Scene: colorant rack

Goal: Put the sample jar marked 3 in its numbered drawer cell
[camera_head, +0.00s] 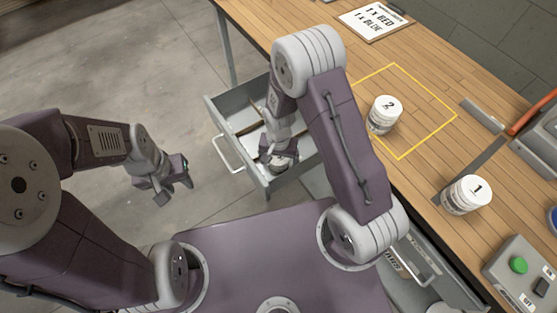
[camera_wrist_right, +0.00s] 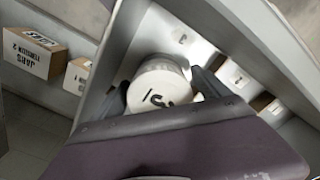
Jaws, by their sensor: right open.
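The drawer (camera_head: 233,139) is pulled out at the left side of the workbench. My right gripper (camera_head: 283,160) reaches down into it. In the right wrist view, a white-lidded jar (camera_wrist_right: 158,80) stands in the drawer between the open right fingers; the dark mark on its lid looks like a rotated 3. Its lower body is hidden by the gripper, and I cannot tell which cell it is in. My left gripper (camera_head: 175,181) hangs empty over the floor, left of the drawer. Jar 2 (camera_head: 384,115) and jar 1 (camera_head: 466,195) stand upright on the bench.
A yellow outline (camera_head: 424,137) surrounds jar 2. Labelled blocks (camera_wrist_right: 35,52) show beside the jar's cell. A second open drawer (camera_head: 434,267) is at lower right. A button box (camera_head: 522,275) and order card (camera_head: 376,20) lie on the bench.

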